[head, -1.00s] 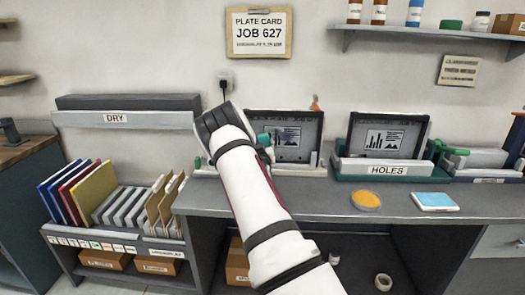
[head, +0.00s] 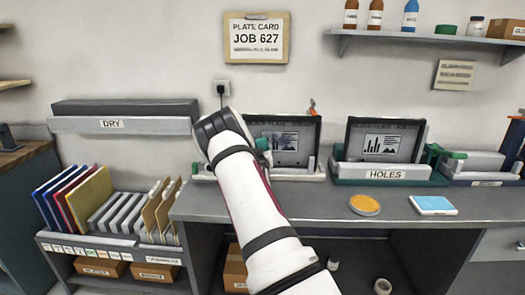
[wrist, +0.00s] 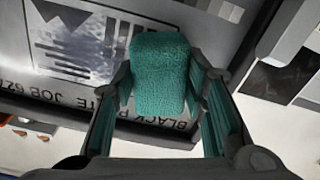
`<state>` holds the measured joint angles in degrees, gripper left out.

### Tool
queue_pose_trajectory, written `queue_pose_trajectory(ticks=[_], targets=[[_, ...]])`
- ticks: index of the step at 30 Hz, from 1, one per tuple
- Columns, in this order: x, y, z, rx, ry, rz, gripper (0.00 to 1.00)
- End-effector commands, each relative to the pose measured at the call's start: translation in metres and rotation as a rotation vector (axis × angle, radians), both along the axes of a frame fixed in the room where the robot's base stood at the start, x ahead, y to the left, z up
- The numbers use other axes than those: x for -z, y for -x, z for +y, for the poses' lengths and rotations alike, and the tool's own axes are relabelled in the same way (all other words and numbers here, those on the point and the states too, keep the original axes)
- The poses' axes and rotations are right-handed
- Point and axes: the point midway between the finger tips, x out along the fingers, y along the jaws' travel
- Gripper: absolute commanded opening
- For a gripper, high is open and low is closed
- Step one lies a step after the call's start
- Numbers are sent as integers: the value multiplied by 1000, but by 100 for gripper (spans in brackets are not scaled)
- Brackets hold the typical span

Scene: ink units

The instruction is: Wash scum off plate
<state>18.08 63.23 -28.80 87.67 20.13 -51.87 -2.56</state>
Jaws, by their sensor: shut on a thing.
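A dark-framed plate (head: 288,150) with a grey printed picture stands upright in a pale tray at the back of the counter, behind my arm. In the wrist view the plate (wrist: 40,80) fills the left, with its "BLACK PLATE JOB 627" lettering upside down. My gripper (wrist: 160,85) is shut on a teal sponge-like block (wrist: 160,62) held in front of the plate. I cannot tell whether the block touches the plate. A pale cloudy patch (wrist: 226,10) shows at the top of the wrist view. In the head view my arm hides most of the gripper and the plate's left part.
A yellow round pad (head: 364,205) and a blue pad (head: 433,205) lie on the counter (head: 320,207). A DRY shelf (head: 125,124) is at left, above a rack of folders (head: 90,190).

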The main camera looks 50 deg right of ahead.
Motion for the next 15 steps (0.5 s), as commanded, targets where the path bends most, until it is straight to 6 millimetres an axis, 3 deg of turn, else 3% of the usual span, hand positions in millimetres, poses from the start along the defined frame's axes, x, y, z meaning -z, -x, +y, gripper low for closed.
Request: queue_pose_trajectory(ticks=[15], targets=[[0, -7, -7, -1, 1, -2, 17]])
